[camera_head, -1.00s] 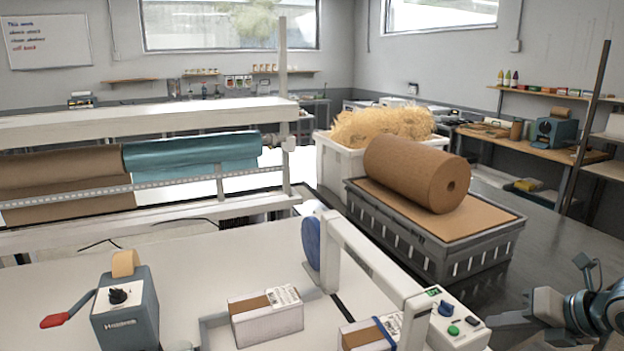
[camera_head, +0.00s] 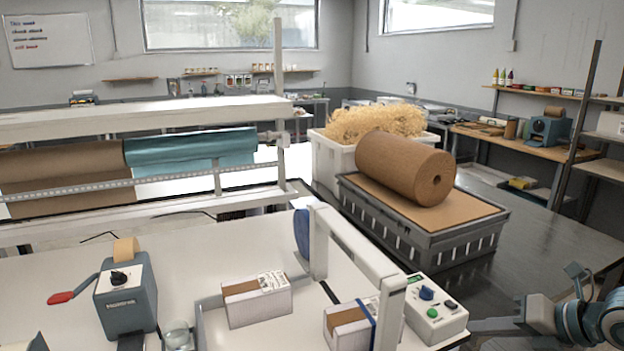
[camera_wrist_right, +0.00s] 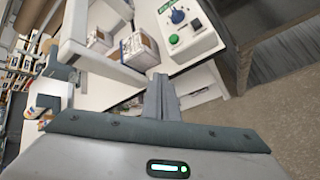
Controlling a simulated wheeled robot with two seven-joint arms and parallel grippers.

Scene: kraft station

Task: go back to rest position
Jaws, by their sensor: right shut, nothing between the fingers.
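My right gripper (camera_head: 482,326) shows at the lower right of the head view, just right of the control box (camera_head: 437,322) with its blue knob and green button. In the right wrist view its fingers (camera_wrist_right: 160,92) are together with nothing between them. The control box (camera_wrist_right: 192,30) lies beyond the fingertips there, apart from them. My left gripper is in neither current view.
A white arch frame (camera_head: 362,255) stands beside the control box. Two small cartons (camera_head: 256,300) (camera_head: 347,326) sit on the white table, the right one with a blue band. A grey crate (camera_head: 420,243) bears a brown paper roll (camera_head: 405,167). A tape dispenser (camera_head: 126,300) stands at left.

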